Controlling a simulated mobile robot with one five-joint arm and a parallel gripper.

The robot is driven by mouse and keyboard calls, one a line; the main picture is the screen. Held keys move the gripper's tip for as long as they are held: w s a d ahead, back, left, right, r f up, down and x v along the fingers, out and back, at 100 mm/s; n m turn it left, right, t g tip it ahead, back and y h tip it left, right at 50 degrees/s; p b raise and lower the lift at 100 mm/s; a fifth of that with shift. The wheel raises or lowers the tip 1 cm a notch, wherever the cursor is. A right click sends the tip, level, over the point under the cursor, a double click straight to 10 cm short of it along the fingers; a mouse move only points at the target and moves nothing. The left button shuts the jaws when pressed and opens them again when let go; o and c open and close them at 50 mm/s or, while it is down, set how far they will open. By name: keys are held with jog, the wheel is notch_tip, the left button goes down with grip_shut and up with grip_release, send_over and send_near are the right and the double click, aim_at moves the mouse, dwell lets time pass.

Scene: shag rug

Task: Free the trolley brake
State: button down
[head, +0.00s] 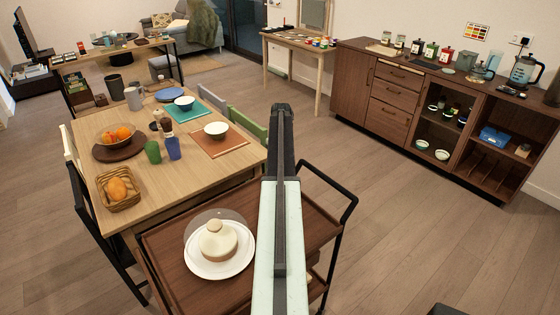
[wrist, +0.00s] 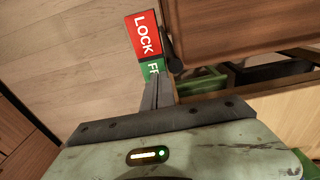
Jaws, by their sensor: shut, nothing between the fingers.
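The trolley (head: 318,218) is a dark brown wooden cart with a black handle frame, in front of the dining table; its top also shows at the upper right of the wrist view (wrist: 235,25). A brake plate (wrist: 143,36) has a red part marked LOCK and a green part (wrist: 152,70) whose text is partly hidden. A dark lever-like piece (wrist: 174,48) lies between the plate and the trolley top, beside the red part. My gripper (wrist: 161,82) is shut and empty, its tips at the green part; whether they touch it I cannot tell. My arm hides part of the trolley in the head view.
A domed dish (head: 218,248) with a round cake-like item stands on the trolley top. The dining table (head: 130,195) with bowls, cups and fruit is to the left. A wooden cabinet (head: 391,121) stands at the back right.

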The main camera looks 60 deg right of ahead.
jog(key=shift+w+d+f, duration=0.1)
jog(key=shift+d, duration=0.05)
jog(key=shift+s, duration=0.3)
jog(key=shift+s+a+r, duration=0.25)
jog(key=shift+s+a, duration=0.05)
jog(key=shift+s, duration=0.3)
jog(key=shift+w+r+p, duration=0.15)
jog(key=shift+r+p, duration=0.35)
jog(key=shift+p, duration=0.25)
notch_tip(320, 180, up, 13)
jog(key=w+p, duration=0.1)
jog(key=p, duration=1.2)
jog(key=shift+w+d, duration=0.25)
jog(key=shift+d, duration=0.15)
